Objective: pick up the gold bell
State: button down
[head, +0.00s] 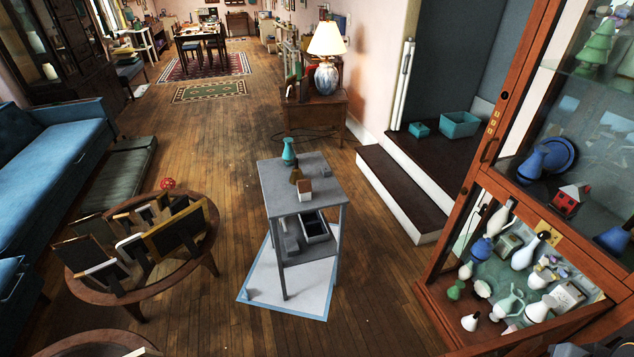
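A small dark gold, bell-shaped object (296,175), which looks like the gold bell, stands upright on the top of a grey two-level stand (325,198) in the middle of the head view. A teal vase (289,152) stands just behind it. A small brown and white block (304,189) stands close in front of it and may hide part of its base. A low grey block (326,172) lies to its right. My gripper is not seen in the head view.
The stand's lower shelf holds a dark open bin (314,228). A pale blue-edged mat (256,283) lies beneath. A round table with picture frames (97,288) is left; steps (402,192) and a glass cabinet (474,185) are right. Wooden floor (215,150) is clear behind the stand.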

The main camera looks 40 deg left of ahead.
aim_at(296, 173)
jog(key=u, duration=1.8)
